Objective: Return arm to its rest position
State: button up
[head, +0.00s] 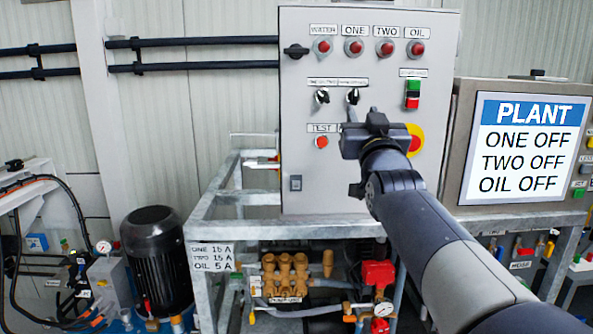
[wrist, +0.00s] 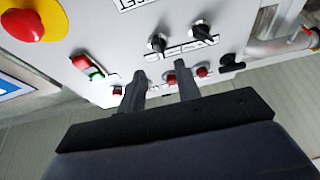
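My arm (head: 440,240) reaches up from the lower right in the head view, stretched out toward the grey control panel (head: 300,190). My gripper (head: 362,118) is in front of the panel, below the two black selector knobs and left of the red emergency button on its yellow ring (head: 414,143). In the wrist view my gripper (wrist: 160,70) has its two fingers apart with nothing between them. The panel (wrist: 120,50) shows beyond the fingertips at a slant. I cannot tell the exact gap between fingertips and panel.
A steel frame (head: 205,210) carries the panel, with brass pump parts (head: 285,275) below. A screen (head: 525,150) reading PLANT, ONE OFF, TWO OFF, OIL OFF stands right. A black motor (head: 155,255) is at left. Dark pipes (head: 195,66) run along the wall.

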aim_at(356, 96)
jog(key=p+x, duration=0.2)
jog(key=x, duration=0.5)
jog(key=shift+w+r, duration=0.15)
jog(key=shift+w, duration=0.05)
jog(key=shift+s, duration=0.1)
